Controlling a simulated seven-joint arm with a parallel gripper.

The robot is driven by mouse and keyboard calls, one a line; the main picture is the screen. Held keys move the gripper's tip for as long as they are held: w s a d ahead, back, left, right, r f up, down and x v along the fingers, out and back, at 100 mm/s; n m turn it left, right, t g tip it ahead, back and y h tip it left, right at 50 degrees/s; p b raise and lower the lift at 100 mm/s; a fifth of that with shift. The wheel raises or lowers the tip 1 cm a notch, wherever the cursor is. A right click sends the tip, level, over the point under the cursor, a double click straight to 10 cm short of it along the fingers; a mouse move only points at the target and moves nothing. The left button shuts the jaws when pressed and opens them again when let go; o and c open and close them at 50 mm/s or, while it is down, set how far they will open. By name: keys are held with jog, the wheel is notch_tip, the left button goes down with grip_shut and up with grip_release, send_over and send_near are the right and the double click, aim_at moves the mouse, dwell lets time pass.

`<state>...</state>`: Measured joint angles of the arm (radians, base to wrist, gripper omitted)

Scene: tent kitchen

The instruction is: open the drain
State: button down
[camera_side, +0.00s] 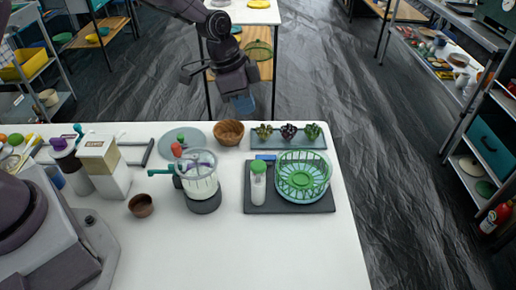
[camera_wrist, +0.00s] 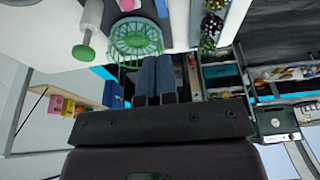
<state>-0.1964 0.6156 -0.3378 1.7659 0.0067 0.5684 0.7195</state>
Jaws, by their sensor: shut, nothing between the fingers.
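No part is plainly recognisable as a drain. A white round container (camera_side: 201,187) with a clear lid stands on a dark base, with a teal handle or spout (camera_side: 160,172) sticking out to its left. A green slatted basket (camera_side: 302,177) sits on a dark tray (camera_side: 290,208) at the right of the table; the basket also shows in the wrist view (camera_wrist: 135,40). My gripper (camera_side: 245,106) is shut and empty, beyond the table's far edge and clear of everything. Its fingers also show in the wrist view (camera_wrist: 155,62).
A green-capped white bottle (camera_side: 258,187) stands beside the basket. Potted succulents (camera_side: 289,132) and a wooden bowl (camera_side: 229,132) stand near the far edge. A brown cup (camera_side: 141,205) and a white-tan box (camera_side: 101,157) are at left. The table's front middle is bare.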

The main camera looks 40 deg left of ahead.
aim_at(260, 158)
jog(key=x, duration=1.2)
jog(key=shift+s+a+f, duration=0.25)
jog(key=shift+s+f, duration=0.05)
jog(key=shift+f, duration=0.65)
jog(key=shift+a+f, duration=0.1)
jog(key=shift+f, duration=0.2)
jog(key=shift+r, duration=0.1)
jog(key=shift+r, duration=0.75)
